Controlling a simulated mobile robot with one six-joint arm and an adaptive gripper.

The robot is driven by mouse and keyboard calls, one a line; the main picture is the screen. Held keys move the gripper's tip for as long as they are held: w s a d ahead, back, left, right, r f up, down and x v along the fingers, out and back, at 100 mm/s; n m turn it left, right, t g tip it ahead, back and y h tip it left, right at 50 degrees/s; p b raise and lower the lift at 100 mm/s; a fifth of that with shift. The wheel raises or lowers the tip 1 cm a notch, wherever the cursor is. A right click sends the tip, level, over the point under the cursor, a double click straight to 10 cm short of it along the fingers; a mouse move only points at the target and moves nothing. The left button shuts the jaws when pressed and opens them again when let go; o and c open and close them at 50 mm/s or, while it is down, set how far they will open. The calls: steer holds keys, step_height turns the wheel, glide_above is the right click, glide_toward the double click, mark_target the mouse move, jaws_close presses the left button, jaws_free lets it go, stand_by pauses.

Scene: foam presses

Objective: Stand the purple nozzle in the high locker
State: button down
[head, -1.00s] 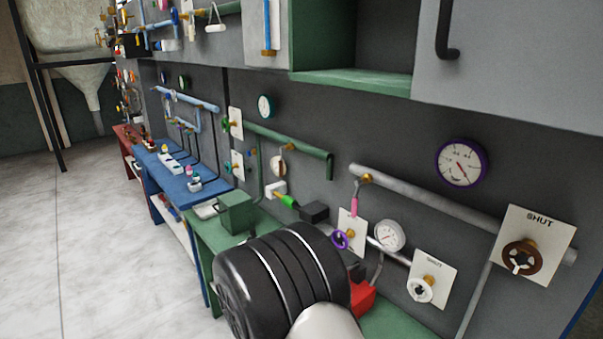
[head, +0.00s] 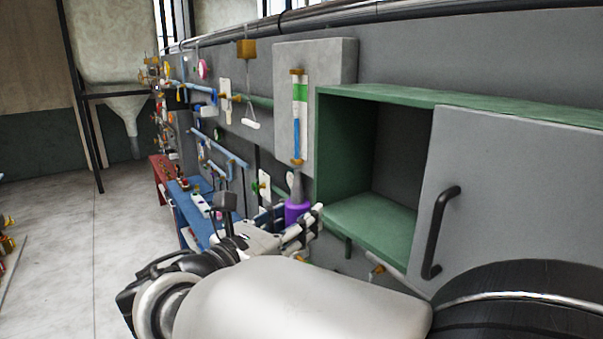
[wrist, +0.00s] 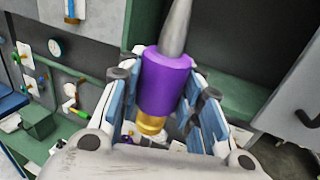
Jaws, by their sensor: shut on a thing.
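The purple nozzle (head: 297,211) is upright in my gripper (head: 302,226), with its grey tapered tip pointing up. In the wrist view the nozzle (wrist: 166,82) has a purple body and a brass lower end, and sits between the blue-padded fingers of my gripper (wrist: 163,105). The high locker (head: 372,215) is a green open box on the wall, with its grey door (head: 510,200) slid or swung to the right. My gripper is just left of the locker's opening, around the level of its floor. The bare part of the locker floor shows empty.
A grey panel with a sight tube (head: 299,125) is left of the locker. The door's black handle (head: 437,232) sticks out at the right. Pipes and gauges line the wall below. A blue bench (head: 196,205) stands farther back, with open floor (head: 110,240) at left.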

steer(key=r, duration=0.2)
steer(key=shift+s+a+r, duration=0.1)
steer(key=shift+s+r, duration=0.15)
steer(key=shift+r, duration=0.1)
steer(key=shift+w+d+f, duration=0.25)
steer(key=shift+w+d, duration=0.2)
steer(key=shift+d, duration=0.05)
steer(key=shift+w+d+f+b, duration=0.25)
steer(key=shift+w+d+b, duration=0.25)
steer(key=shift+w+d, duration=1.65)
steer(key=shift+w+d+f+b, duration=0.4)
steer(key=shift+w+d, duration=1.1)
steer(key=shift+d, duration=1.4)
steer(key=shift+w+d+f+b, duration=0.15)
steer(key=shift+w+d+b, duration=0.45)
steer(key=shift+w+d, duration=1.55)
steer(key=shift+s+d+f+b, duration=0.3)
steer(key=shift+s+f+b, duration=0.05)
steer(key=shift+f+b, duration=0.1)
steer(key=shift+r, duration=0.1)
steer(key=c, duration=1)
jaws_free()
steer(key=shift+c, duration=0.2)
